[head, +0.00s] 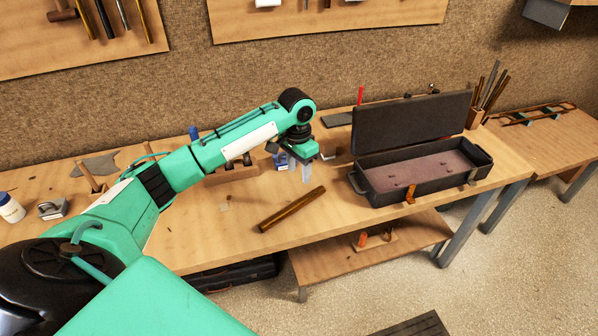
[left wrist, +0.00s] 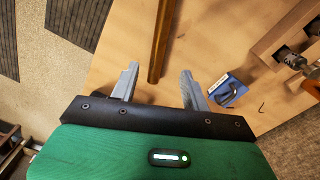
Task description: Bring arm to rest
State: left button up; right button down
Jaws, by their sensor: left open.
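My left arm (head: 180,170) is green and reaches out from the left over the workbench (head: 215,235) in the head view. My left gripper (head: 298,172) points down above the bench, left of the open case. It also shows in the left wrist view (left wrist: 162,88), with its two grey fingers apart and nothing between them. A brown rod (head: 292,208) lies on the bench just in front of the gripper, apart from it; in the left wrist view the rod (left wrist: 160,40) lies beyond the fingertips. My right gripper is in neither view.
An open dark case (head: 360,184) stands on the bench to the right, lid up. A blue item (left wrist: 226,91) lies near the right finger in the left wrist view. A holder with rods (head: 474,118) stands at the back right. The bench front, left of the rod, is fairly clear.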

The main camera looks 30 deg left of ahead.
pick_arm(q)
jog(key=shift+f, duration=0.1)
jog(key=shift+m+t+h, duration=0.3)
jog(key=shift+m, duration=0.6)
jog(key=s+d+f, duration=0.2)
jog(key=d, duration=0.1)
jog(key=s+d+f, duration=0.2)
jog(key=d+f, duration=0.1)
jog(key=s+d+f, duration=0.2)
jog(key=d+f, duration=0.1)
jog(key=shift+s+f, duration=0.15)
jog(key=shift+s, duration=0.2)
jog(key=s+d+f+n+t, duration=0.15)
jog(key=s+d, duration=0.25)
jog(key=s, duration=0.5)
jog(key=s+d+f+m+t, duration=0.1)
jog(key=s+d+f, duration=0.25)
jog(key=s, duration=0.45)
jog(key=s+a+r+n+y, duration=0.1)
jog(key=s+a+r+n, duration=0.2)
jog(key=s, duration=0.7)
notch_tip(320, 180, down, 33)
jog(key=a, duration=0.1)
jog(key=s+a+f+g, duration=0.2)
jog(key=s+a+f, duration=0.1)
jog(key=s+f, duration=1.5)
jog(key=shift+s+a+f, duration=0.2)
jog(key=shift+s+f, duration=0.05)
jog(key=shift+s, duration=0.45)
